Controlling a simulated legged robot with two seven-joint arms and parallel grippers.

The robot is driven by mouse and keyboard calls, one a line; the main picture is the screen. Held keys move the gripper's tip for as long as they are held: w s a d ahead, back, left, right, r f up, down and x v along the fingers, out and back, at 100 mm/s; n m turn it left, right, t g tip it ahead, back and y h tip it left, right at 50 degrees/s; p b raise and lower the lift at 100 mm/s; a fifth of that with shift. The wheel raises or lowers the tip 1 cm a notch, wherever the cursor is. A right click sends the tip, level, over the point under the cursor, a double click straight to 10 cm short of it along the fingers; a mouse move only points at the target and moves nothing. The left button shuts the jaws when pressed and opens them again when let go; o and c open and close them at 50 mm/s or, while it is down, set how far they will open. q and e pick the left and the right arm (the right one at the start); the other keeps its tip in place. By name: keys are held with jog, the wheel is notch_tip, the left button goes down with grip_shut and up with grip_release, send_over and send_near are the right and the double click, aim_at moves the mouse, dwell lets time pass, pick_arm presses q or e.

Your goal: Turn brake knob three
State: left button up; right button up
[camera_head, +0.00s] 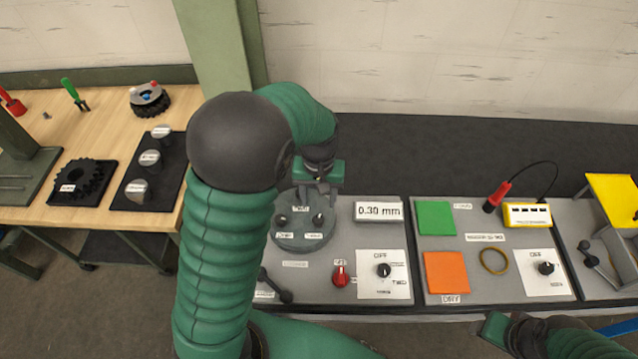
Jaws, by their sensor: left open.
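Three silver knobs stand in a row on a black plate (168,178) on the wooden table: a far knob (162,131), a middle knob (150,158) and a near knob (136,191). Each has a small label, too small to read, so I cannot tell which is number three. My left gripper (322,187) is open and points down above the far edge of the round grey fixture (303,242), well to the right of the knobs. My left arm passes just right of the black plate. My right gripper (497,328) shows only partly at the bottom right; its jaws are unclear.
A toothed black gear (82,180) lies left of the knobs. The grey bench holds a red knob (341,275), a black dial (383,270), a green pad (436,218) and an orange pad (446,272).

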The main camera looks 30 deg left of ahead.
pick_arm(q)
notch_tip(320, 180, up, 7)
jog(key=shift+f, duration=0.1)
dwell(0.4)
jog(key=s+d+f+m+t+b, duration=0.2)
jog(key=s+d+f+m, duration=0.3)
jog(key=s+d+f, duration=0.2)
jog(key=shift+s+f+t, duration=0.3)
jog(key=shift+s+f, duration=0.6)
jog(key=shift+s, duration=0.3)
jog(key=shift+s, duration=0.1)
jog(key=shift+d, duration=0.1)
